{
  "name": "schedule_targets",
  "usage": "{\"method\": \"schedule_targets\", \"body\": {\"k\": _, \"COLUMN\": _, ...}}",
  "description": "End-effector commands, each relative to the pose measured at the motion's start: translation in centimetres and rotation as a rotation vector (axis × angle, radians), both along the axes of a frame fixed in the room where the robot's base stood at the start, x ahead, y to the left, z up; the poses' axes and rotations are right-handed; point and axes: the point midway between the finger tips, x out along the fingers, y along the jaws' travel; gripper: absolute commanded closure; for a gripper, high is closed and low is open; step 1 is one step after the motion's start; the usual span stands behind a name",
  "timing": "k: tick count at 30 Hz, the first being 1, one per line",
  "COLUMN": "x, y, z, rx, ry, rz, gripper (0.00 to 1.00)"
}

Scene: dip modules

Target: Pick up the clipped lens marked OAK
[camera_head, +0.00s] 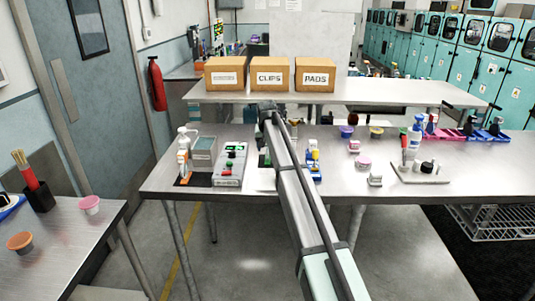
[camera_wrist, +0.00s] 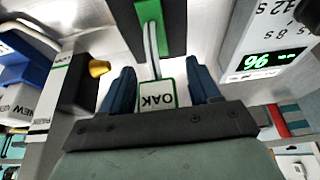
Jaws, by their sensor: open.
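The lens marked OAK shows in the wrist view as a white tag with a green border (camera_wrist: 155,97), its letters upside down. A thin pale strip runs up from it toward a green panel in a dark frame (camera_wrist: 174,18). My gripper (camera_wrist: 159,68) is open, with one blue finger on each side of the tag and a visible gap on both sides. I cannot tell whether the tag is level with the fingertips in depth. In the head view my arm covers this spot on the steel table, and the OAK tag cannot be made out.
A grey device with a green "96" display (camera_wrist: 262,62) stands close on the right in the wrist view. Several cardboard boxes (camera_head: 269,74) stand on the shelf behind. Small containers and bottles crowd the table's right half.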

Motion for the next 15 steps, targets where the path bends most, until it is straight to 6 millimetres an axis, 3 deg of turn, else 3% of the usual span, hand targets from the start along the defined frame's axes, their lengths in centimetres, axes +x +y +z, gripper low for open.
{"method": "schedule_targets", "body": {"k": 4, "x": -0.03, "y": 0.00, "z": 0.04, "rx": 0.000, "ry": 0.000, "rz": 0.000, "gripper": 0.40}}
{"method": "schedule_targets", "body": {"k": 15, "x": -0.04, "y": 0.00, "z": 0.06, "rx": 0.000, "ry": 0.000, "rz": 0.000, "gripper": 0.76}}
